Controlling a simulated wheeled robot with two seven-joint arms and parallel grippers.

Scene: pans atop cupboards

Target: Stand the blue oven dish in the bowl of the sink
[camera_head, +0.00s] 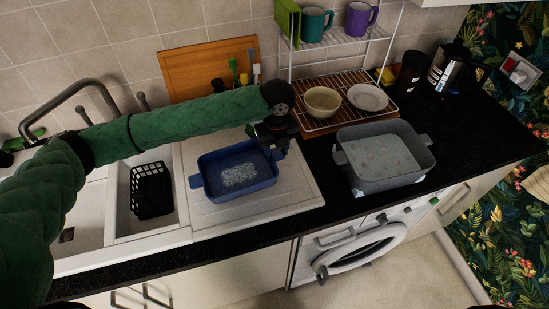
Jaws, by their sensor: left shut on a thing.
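The blue oven dish (236,174) is rectangular with a handle at each end and pale residue on its floor. It sits level at the drainboard (285,190) of the white sink; I cannot tell whether it touches it. My left gripper (276,149) is shut on the dish's right end. My green-sleeved left arm reaches in from the left, across the sink. The sink's small bowl (124,205) holds a black basket (152,190). The larger bowl (82,225) at the left is partly hidden by my arm. My right gripper is not in view.
A grey dish (384,156) with food bits stands on the dark counter at the right. Behind it are a wire rack with a bowl (322,102) and plate (367,97). A curved tap (70,92) rises behind the sink. A wooden board (207,68) leans on the wall.

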